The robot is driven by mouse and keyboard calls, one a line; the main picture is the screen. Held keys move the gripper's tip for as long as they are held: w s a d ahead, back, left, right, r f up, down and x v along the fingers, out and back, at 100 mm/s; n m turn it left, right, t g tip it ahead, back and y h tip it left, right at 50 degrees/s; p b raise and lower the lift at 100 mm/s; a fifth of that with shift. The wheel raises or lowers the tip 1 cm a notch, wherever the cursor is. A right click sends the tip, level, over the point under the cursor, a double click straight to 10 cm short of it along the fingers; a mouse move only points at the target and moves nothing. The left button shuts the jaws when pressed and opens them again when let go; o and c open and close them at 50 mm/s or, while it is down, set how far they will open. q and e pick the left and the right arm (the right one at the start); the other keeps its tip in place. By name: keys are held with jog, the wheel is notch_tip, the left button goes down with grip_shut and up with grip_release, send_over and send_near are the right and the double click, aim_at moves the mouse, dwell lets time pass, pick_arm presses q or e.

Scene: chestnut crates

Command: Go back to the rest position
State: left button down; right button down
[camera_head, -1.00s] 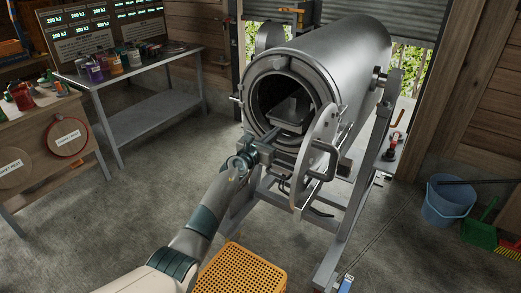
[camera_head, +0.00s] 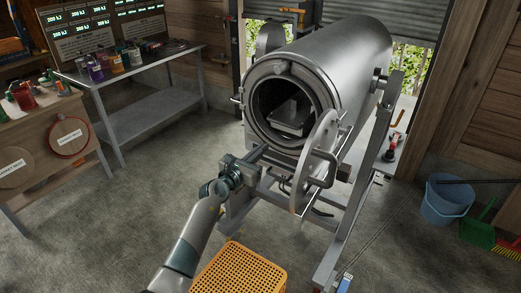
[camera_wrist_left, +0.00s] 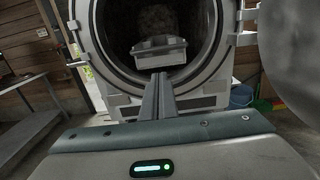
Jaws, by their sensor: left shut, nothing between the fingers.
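My left gripper (camera_head: 258,152) is in front of the big steel drum (camera_head: 345,62), just below and left of its round mouth. Its fingers are shut with nothing between them; they also show in the left wrist view (camera_wrist_left: 158,95), pointing toward the opening. The drum's round door (camera_head: 318,160) stands swung open at the right of the mouth. A grey tray (camera_head: 289,122) sits inside the drum, and it also shows in the left wrist view (camera_wrist_left: 159,52), beyond the fingertips and apart from them. My right gripper is not in view.
An orange perforated crate (camera_head: 240,272) is on the floor beneath my left arm. A metal table (camera_head: 150,115) with jars and a wooden bench (camera_head: 40,130) stand at the left. A blue bucket (camera_head: 447,203) and a green dustpan (camera_head: 480,233) are at the right. Floor at left is clear.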

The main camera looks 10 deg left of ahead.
pick_arm(q)
jog(key=shift+f, duration=0.1)
jog(key=s+a+f+n+g+y, duration=0.2)
jog(key=s+f+n, duration=0.65)
jog(key=f, duration=0.65)
jog(key=s+a+f+n+g+y, duration=0.1)
jog(key=s+a+f+n+g, duration=0.1)
jog(key=s+f+n, duration=0.95)
jog(key=s+a+f+n+g+y, duration=0.25)
jog(key=s+f, duration=0.45)
jog(key=f, duration=1.2)
jog(key=s+a+f+n+g, duration=0.1)
jog(key=s+f+n+g, duration=0.2)
jog(key=s, duration=1.3)
jog(key=s+a+f+n+g+y, duration=0.1)
jog(key=s+f+n+g, duration=0.2)
jog(key=s, duration=1.4)
jog(key=s+a+f+n+g, duration=0.2)
jog(key=s+f+n, duration=0.7)
jog(key=s+f, duration=0.5)
jog(key=s+g, duration=0.1)
jog(key=s, duration=0.1)
jog(key=shift+s+f+n, duration=0.25)
jog(key=shift+s+n, duration=0.1)
jog(key=shift+s, duration=0.05)
jog(key=shift+a, duration=0.1)
